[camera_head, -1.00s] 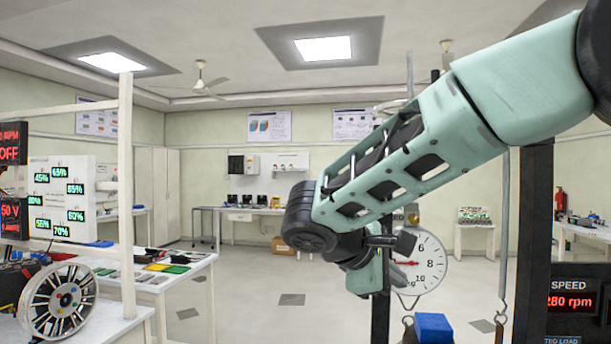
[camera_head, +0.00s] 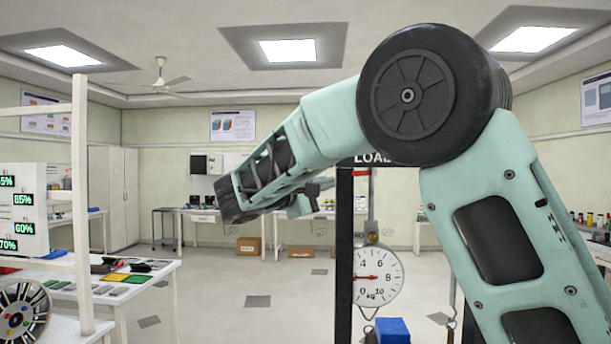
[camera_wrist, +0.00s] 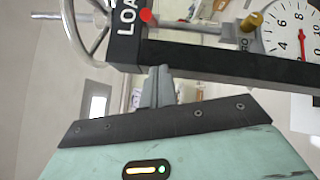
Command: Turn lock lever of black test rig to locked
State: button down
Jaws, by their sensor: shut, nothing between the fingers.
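The black test rig (camera_head: 344,255) stands right of centre in the head view as a dark upright, with a LOAD sign at its top partly behind my arm. A white dial (camera_head: 378,275) hangs beside it. In the wrist view the rig's black beam (camera_wrist: 220,62) crosses the upper part, with a red knob (camera_wrist: 146,15), a brass knob (camera_wrist: 252,21) and the dial (camera_wrist: 290,38). I cannot tell which part is the lock lever. My gripper (camera_wrist: 160,72) is shut and empty, its tips close to the beam in the picture; contact cannot be told.
A spoked handwheel (camera_wrist: 88,25) is at the upper left of the wrist view. A blue block (camera_head: 393,331) sits below the dial. A white bench (camera_head: 105,290) with coloured pieces stands at the left. Open floor (camera_head: 230,275) lies between this bench and the rig.

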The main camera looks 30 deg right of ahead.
aim_at(363, 173)
jog(key=s, duration=0.1)
jog(key=s+d+r+p, duration=0.1)
jog(key=d, duration=0.1)
jog(key=shift+s+r+p, duration=0.25)
jog(key=shift+s+p, duration=0.15)
jog(key=shift+s+d+f, duration=0.1)
jog(key=shift+s+d, duration=0.1)
jog(key=shift+s, duration=0.1)
jog(key=shift+f, duration=0.1)
